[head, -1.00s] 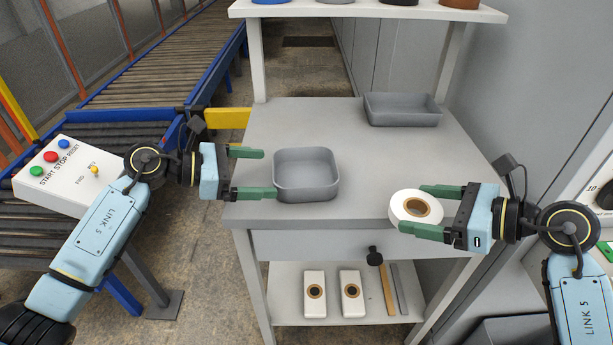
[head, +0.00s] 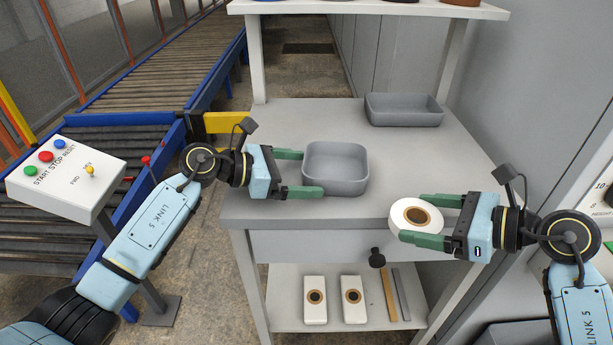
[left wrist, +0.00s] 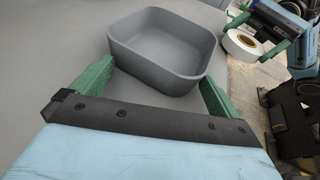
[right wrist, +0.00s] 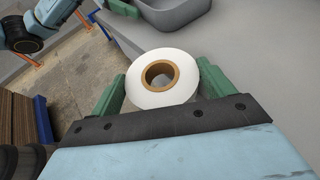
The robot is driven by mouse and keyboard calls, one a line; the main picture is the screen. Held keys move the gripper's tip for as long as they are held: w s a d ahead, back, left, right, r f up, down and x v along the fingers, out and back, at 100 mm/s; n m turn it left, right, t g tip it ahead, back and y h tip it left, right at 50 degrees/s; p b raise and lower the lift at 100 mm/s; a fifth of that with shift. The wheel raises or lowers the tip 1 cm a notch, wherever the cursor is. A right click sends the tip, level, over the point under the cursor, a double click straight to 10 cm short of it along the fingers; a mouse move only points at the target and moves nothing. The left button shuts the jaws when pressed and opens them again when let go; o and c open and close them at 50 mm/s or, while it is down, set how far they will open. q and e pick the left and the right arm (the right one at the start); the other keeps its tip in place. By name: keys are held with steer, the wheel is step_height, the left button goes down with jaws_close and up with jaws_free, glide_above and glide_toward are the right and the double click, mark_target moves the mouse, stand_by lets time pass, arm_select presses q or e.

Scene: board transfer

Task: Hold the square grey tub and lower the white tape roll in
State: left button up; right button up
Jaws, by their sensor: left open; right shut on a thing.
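The square grey tub (head: 336,172) stands upright and empty on the grey table. My left gripper (head: 303,172) is open beside the tub's left side; in the left wrist view (left wrist: 160,88) its fingers reach toward the tub's near corners. My right gripper (head: 423,219) is shut on the white tape roll (head: 405,204), which has a brown core, and holds it by the table's front edge, to the right of the tub. The roll also shows between the green fingers in the right wrist view (right wrist: 178,94).
A longer grey tray (head: 404,114) sits at the back right of the table (head: 300,122). A roller conveyor and a control box (head: 66,176) are at the left. White boxes (head: 315,299) lie on the lower shelf. The table between tub and roll is clear.

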arm_select(q)
jaws_close()
stand_by(0.6)
steer(key=c, duration=2.1)
jaws_free()
steer(key=shift+c, duration=0.2)
steer(key=o, duration=1.5)
